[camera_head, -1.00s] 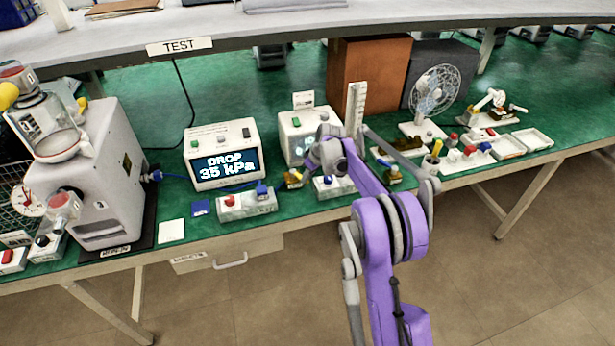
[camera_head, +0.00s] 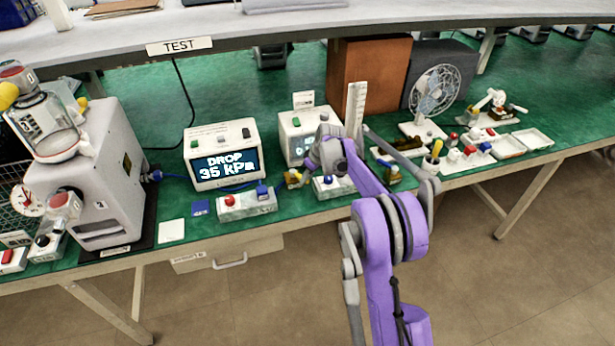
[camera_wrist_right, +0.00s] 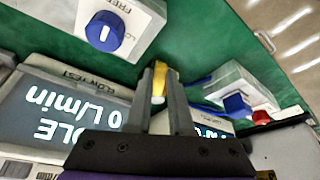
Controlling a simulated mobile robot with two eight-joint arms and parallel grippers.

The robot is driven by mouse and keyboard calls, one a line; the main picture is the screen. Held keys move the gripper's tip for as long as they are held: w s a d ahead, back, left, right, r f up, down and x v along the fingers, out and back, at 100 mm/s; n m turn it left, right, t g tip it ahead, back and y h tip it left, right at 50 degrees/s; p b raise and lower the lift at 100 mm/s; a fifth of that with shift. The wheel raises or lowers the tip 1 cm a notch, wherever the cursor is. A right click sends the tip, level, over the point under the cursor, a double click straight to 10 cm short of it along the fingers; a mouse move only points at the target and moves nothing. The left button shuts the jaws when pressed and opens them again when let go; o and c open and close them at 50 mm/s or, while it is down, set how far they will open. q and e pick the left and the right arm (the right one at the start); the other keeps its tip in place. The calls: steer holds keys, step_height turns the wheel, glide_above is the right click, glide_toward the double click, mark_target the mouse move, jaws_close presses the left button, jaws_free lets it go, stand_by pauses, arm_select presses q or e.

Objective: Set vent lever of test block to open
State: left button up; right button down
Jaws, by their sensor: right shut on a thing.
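A white block (camera_head: 247,206) with a red knob (camera_head: 229,200) and a blue upright part (camera_head: 262,188) stands on the green bench. It also shows at the right of the right wrist view (camera_wrist_right: 240,92). A second block with a round blue knob (camera_wrist_right: 105,32) stands on the other side; its label reads FREE. My right gripper (camera_wrist_right: 160,92) is shut on a yellow piece (camera_wrist_right: 159,76) between these blocks. I cannot tell whether this piece is the vent lever, and its lower end is hidden. My left gripper is out of view.
A display box (camera_head: 222,155) reads DROP 35 kPa. A flow tester (camera_head: 310,133) stands behind my right gripper. A large white canister machine (camera_head: 95,165) is at left. A fan (camera_head: 435,92) and trays (camera_head: 533,139) are at right.

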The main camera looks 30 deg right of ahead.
steer(key=a+m+h+b, duration=0.1)
steer(key=a+m, duration=0.1)
steer(key=m, duration=0.1)
steer(key=shift+s, duration=0.15)
steer(key=a+m+h, duration=0.1)
steer(key=m, duration=0.1)
steer(key=shift+a+m+b, duration=0.35)
steer(key=shift+a+m, duration=0.05)
steer(key=m, duration=0.1)
steer(key=a+m+h, duration=0.1)
steer(key=shift+w+a+m, duration=0.25)
steer(key=shift+w+m, duration=0.05)
steer(key=shift+w, duration=0.1)
steer(key=shift+w+a+m+g+h, duration=0.3)
steer(key=shift+a+m, duration=0.1)
steer(key=shift+m, duration=0.5)
steer(key=shift+w+a+m+g+h, duration=0.2)
steer(key=shift+w+a+m+h, duration=0.15)
steer(key=shift+m, duration=0.55)
steer(key=c, duration=0.8)
jaws_free()
steer(key=shift+a, duration=0.1)
